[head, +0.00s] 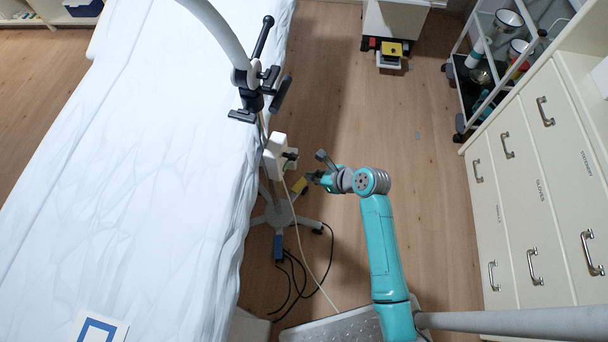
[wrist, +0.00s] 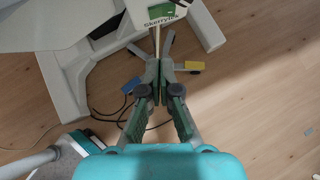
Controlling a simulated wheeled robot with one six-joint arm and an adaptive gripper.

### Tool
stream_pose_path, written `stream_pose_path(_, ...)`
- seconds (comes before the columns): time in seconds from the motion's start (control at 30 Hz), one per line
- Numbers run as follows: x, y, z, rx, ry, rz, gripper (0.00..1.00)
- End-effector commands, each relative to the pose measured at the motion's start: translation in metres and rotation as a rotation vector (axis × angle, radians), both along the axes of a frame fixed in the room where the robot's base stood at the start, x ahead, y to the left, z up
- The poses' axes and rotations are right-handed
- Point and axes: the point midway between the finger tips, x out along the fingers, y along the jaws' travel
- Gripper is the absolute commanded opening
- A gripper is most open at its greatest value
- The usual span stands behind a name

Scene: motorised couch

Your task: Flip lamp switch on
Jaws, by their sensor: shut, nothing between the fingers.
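The lamp has a pale curved arm (head: 217,38) with black joints and handles (head: 262,85) over the couch's right edge. A white box (head: 274,157) with a dark part on its right side is on the lamp's stand. In the wrist view, a white part marked with lettering (wrist: 143,27) and a green patch (wrist: 161,11) shows at the top; I cannot tell whether the patch is a switch. My gripper (head: 310,178) is right of and below the white box in the head view, apparently apart from it. In the wrist view its fingers (wrist: 160,97) are together and empty.
The white-covered couch (head: 150,150) fills the left. The wheeled stand base (head: 284,213), a yellow piece (head: 299,186), a blue piece (head: 278,248) and loose cables (head: 296,284) are low near my gripper. Drawers (head: 535,175) and a trolley (head: 485,75) stand right. Wooden floor between is mostly clear.

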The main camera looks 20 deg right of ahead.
Motion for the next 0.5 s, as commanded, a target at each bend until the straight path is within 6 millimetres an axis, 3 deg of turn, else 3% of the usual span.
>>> stream_pose_path(0.2, -0.021, -0.018, 0.024, 0.0, -0.001, -0.002, 0.0)
stream_pose_path(0.5, -0.032, -0.026, 0.037, -0.001, 0.0, 0.001, 0.0)
